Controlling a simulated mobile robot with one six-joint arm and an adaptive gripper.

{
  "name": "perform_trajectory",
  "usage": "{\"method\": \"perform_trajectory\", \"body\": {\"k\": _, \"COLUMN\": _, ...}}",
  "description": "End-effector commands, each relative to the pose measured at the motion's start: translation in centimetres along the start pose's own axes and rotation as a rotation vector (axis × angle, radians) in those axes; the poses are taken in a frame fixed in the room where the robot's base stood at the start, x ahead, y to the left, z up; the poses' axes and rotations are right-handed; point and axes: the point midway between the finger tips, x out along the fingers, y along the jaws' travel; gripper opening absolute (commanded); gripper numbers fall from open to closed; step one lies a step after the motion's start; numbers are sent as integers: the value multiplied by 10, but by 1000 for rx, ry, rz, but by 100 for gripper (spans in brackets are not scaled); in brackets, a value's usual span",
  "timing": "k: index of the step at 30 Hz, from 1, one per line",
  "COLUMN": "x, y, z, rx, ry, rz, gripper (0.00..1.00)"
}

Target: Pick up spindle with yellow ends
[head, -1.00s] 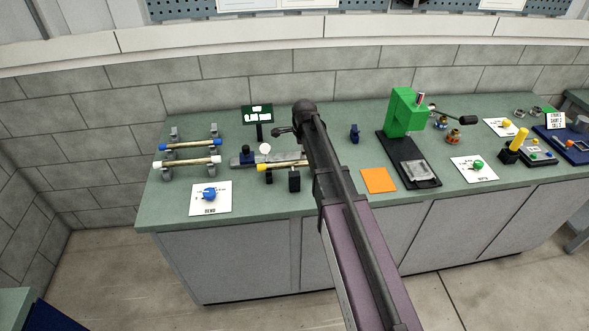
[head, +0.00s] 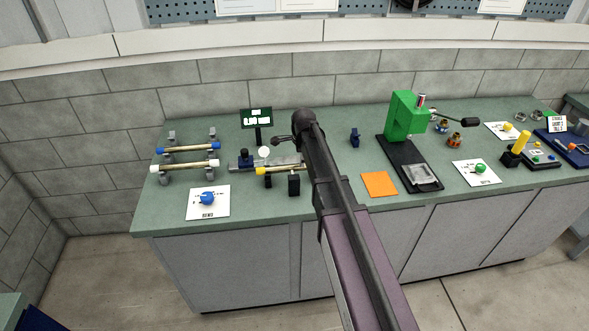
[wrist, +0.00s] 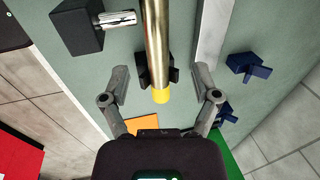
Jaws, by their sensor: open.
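The spindle with yellow ends (head: 283,170) is a brass-coloured rod lying in a fixture on the green bench; my arm partly covers its right side in the head view. In the wrist view the rod (wrist: 156,40) runs down from the top edge to one yellow end (wrist: 161,96), over a dark support (wrist: 174,75). My gripper (wrist: 160,84) is open, with one finger on each side of the rod near that yellow end. Neither finger appears to touch it. The height gap is hard to tell. The other yellow end is outside the wrist view.
Spindles with blue ends (head: 190,147) and white ends (head: 186,165) lie on a rack at left. A black block with a silver pin (wrist: 78,27) and a metal bar (wrist: 211,35) flank the rod. A green press (head: 405,115) and orange square (head: 379,184) stand right.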

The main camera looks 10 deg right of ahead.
Motion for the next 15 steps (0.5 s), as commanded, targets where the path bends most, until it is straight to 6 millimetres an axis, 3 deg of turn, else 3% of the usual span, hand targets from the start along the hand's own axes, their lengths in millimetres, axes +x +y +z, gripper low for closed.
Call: {"method": "perform_trajectory", "body": {"k": 15, "x": 39, "y": 4, "z": -4, "rx": -1, "ry": 0, "rz": 0, "gripper": 79}}
